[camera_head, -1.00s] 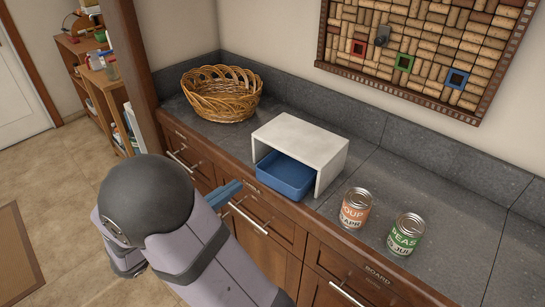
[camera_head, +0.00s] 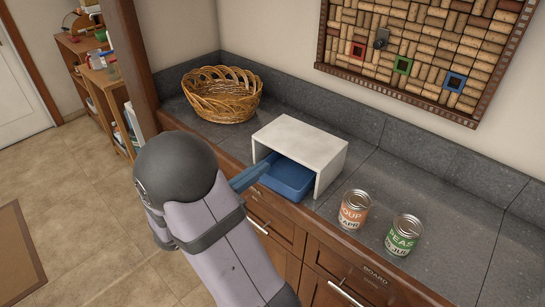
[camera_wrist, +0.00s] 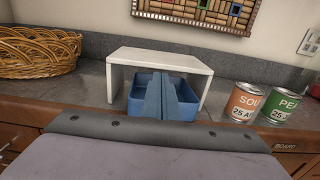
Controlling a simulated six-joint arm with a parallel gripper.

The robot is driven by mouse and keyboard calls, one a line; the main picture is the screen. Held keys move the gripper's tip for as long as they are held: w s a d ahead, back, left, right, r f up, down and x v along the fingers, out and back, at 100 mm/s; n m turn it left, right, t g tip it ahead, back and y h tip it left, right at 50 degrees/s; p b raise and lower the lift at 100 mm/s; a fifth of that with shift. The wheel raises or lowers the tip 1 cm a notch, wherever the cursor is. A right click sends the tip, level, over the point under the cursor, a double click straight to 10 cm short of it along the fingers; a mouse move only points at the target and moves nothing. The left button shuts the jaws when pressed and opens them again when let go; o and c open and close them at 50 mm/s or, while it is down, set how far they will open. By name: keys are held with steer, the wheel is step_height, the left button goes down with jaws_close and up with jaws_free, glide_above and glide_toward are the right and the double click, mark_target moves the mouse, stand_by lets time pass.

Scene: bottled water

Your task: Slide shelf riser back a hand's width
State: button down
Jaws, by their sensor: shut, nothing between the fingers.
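The white shelf riser (camera_head: 308,138) stands on the dark stone counter near its front edge, and it also shows in the wrist view (camera_wrist: 160,59). A blue tray (camera_head: 291,181) sits under it, its front part sticking out toward the edge. My gripper (camera_head: 262,170) is shut and empty, its blue fingers reaching to the tray's front left. In the wrist view the fingers (camera_wrist: 168,92) overlap the tray (camera_wrist: 190,104) and point into the riser's opening. I cannot tell whether they touch the tray or the riser. The tray's back part is hidden.
A wicker basket (camera_head: 222,95) stands on the counter to the left. A soup can (camera_head: 353,212) and a peas can (camera_head: 403,236) stand to the riser's right. Bare counter (camera_head: 340,125) lies between the riser and the backsplash.

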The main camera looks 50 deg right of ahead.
steer(key=p, duration=0.1)
glide_toward(298, 139)
steer(key=shift+a+f, duration=0.25)
steer(key=shift+f, duration=0.2)
steer(key=d+b, duration=0.1)
steer(key=d, duration=0.9)
steer(key=shift+d, duration=0.25)
steer(key=shift+a, duration=0.1)
steer(key=a+b, duration=0.2)
steer(key=a, duration=1.2)
steer(key=shift+s, duration=0.1)
